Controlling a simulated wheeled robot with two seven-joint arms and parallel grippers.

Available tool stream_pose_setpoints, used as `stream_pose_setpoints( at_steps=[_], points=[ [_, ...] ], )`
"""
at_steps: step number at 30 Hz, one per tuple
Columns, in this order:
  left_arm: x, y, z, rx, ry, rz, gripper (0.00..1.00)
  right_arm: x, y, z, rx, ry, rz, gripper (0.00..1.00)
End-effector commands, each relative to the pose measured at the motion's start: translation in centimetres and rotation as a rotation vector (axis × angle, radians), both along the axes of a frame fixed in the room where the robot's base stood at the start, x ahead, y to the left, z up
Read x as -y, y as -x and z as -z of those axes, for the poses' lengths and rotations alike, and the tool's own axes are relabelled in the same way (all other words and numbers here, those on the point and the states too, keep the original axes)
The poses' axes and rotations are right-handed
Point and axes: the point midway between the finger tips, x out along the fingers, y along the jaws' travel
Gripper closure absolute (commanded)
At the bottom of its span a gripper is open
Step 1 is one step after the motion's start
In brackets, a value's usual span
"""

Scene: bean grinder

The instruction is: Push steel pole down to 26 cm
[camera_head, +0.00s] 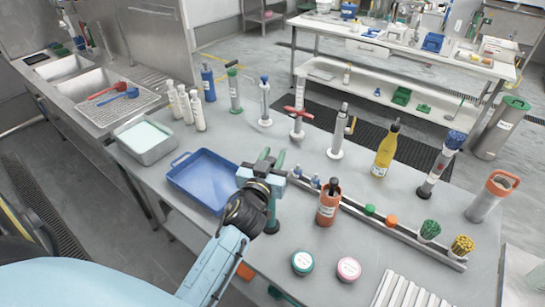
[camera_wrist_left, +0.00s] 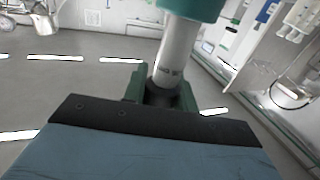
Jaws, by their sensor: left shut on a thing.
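My left gripper (camera_head: 268,166) is over the front part of the table, just right of the blue tray, with its dark green fingers upward. In the left wrist view the gripper (camera_wrist_left: 160,90) is shut on a pale grey steel pole (camera_wrist_left: 175,60), which stands slightly tilted between the green fingers. A teal part (camera_wrist_left: 195,8) caps the pole at the top of that view. In the head view the held pole is mostly hidden by the gripper; a dark green upright part (camera_head: 272,218) shows just below it. My right gripper is not in view.
A blue tray (camera_head: 178,178) lies to the left. An orange container (camera_head: 328,206) and a dark rail (camera_head: 400,228) stand close on the right. Several upright posts, including a grey one (camera_head: 338,132), a yellow bottle (camera_head: 385,150) and white bottles (camera_head: 197,112) stand farther back.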

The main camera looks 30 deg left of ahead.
Motion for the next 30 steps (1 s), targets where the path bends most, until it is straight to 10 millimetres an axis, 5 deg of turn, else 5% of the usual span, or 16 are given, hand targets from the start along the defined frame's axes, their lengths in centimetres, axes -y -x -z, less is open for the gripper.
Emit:
stream_pose_setpoints(
  at_steps=[12,22,23,27,30],
  points=[
    [0.0,0.0,4.5,-0.004,0.002,-0.002,1.00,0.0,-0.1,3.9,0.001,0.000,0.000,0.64],
    [0.0,0.1,4.8,-0.009,0.002,-0.002,1.00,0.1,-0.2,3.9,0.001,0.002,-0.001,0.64],
    [0.0,0.1,4.8,-0.010,0.002,-0.002,0.71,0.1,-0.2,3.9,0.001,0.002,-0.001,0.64],
    [0.0,0.1,4.7,-0.008,0.002,-0.002,0.53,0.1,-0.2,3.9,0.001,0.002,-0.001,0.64],
    [0.0,0.0,4.6,-0.005,0.001,-0.002,0.50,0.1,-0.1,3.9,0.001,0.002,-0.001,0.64]
  ],
)
